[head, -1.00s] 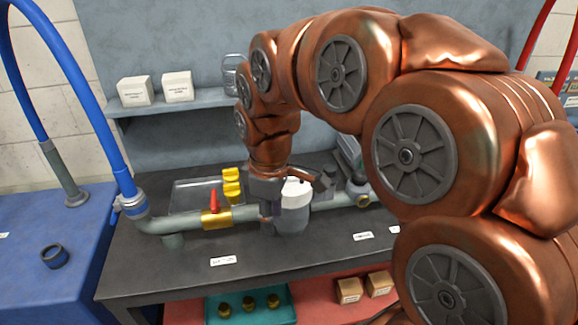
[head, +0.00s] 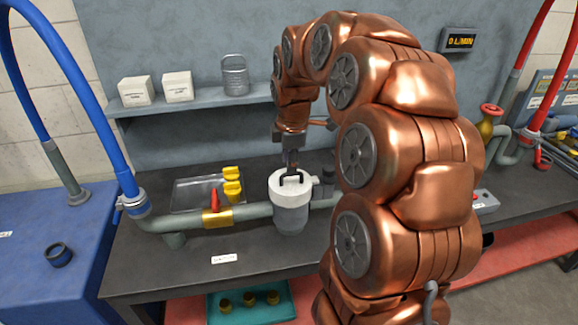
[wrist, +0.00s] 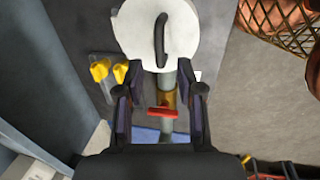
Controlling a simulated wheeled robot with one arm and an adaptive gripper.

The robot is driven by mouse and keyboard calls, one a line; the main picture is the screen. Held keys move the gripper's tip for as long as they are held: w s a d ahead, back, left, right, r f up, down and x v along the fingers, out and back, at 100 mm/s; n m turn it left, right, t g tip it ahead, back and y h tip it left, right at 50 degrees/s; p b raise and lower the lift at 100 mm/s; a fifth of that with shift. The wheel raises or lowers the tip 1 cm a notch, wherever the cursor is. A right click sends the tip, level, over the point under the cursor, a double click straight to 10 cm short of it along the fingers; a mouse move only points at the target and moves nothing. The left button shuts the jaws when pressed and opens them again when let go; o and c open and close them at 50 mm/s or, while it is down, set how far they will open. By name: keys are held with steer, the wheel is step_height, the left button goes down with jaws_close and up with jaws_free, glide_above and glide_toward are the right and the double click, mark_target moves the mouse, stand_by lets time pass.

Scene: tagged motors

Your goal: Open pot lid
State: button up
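The pot (head: 290,220) is a grey canister set in the pipe line on the dark bench. Its white lid (head: 290,197) is on, with a dark arched handle (head: 292,177) on top. In the wrist view, the lid (wrist: 133,28) and its handle (wrist: 160,40) are at the top, beyond the fingertips. My gripper (head: 291,158) is above and just behind the handle in the head view. In the wrist view my gripper (wrist: 158,98) is open, its two fingers wide apart with nothing between them. The handle appears to be outside the fingers.
A pipe (head: 255,212) with a red-handled valve (head: 214,200) runs left of the pot. A clear tray (head: 195,197) and yellow parts (head: 232,185) are behind it. A shelf (head: 200,105) holds two white boxes and a metal can (head: 235,80). The bench front is mostly clear.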

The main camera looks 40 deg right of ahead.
mark_target(293, 179)
steer(key=shift+w+d+f+p, duration=0.1)
steer(key=shift+w+f+p, duration=0.05)
steer(key=shift+f, duration=0.65)
steer(key=shift+w+f+p, duration=0.15)
steer(key=shift+f, duration=0.6)
steer(key=shift+c, duration=0.2)
jaws_close()
